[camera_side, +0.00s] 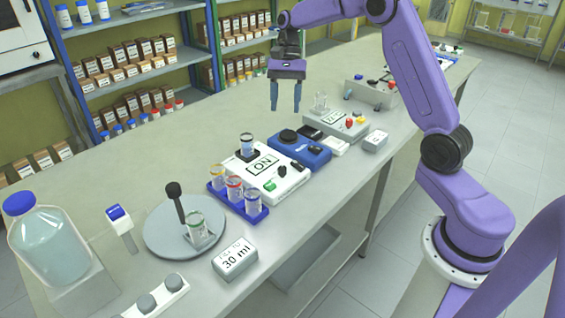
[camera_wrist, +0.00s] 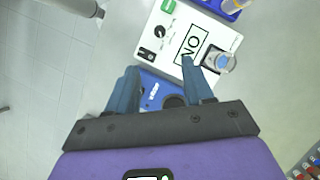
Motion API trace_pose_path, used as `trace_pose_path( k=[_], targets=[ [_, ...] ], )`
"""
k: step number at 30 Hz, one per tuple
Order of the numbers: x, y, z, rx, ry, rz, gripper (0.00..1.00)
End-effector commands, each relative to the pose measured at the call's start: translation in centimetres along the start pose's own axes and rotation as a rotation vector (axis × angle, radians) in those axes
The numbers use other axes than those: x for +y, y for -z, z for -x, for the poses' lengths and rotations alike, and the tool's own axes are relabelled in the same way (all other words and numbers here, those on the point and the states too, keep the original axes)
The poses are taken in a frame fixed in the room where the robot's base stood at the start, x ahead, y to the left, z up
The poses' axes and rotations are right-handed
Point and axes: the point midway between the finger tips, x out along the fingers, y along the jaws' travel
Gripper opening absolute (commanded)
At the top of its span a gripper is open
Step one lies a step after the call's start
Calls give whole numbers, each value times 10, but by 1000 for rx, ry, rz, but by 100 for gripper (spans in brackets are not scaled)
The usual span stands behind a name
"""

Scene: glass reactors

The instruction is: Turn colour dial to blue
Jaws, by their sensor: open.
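My gripper (camera_side: 285,106) hangs open and empty, fingers down, above the bench behind the blue device. In the wrist view the gripper (camera_wrist: 160,70) has its two blue fingers spread, with nothing between them. The blue device (camera_side: 300,149) has a round black top; it also shows between and below the fingers in the wrist view (camera_wrist: 150,91), partly hidden. A grey device (camera_side: 322,123) to its right carries small red, yellow and blue coloured parts (camera_side: 350,122) on its front right. Which part is the colour dial, and its setting, I cannot tell.
The white device (camera_side: 262,183) marked ON has a green button, dark knobs and a glass vessel (camera_side: 247,145). A blue rack (camera_side: 238,207) of vials stands left of it. The bench (camera_side: 150,170) behind is clear.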

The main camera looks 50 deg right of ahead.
Motion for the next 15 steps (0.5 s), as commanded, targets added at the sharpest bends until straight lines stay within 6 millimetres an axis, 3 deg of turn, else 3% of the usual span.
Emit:
trace_pose_path(
  k=[15],
  targets=[
    [2,-1,-92,-2,-5,4,52]
  ],
)
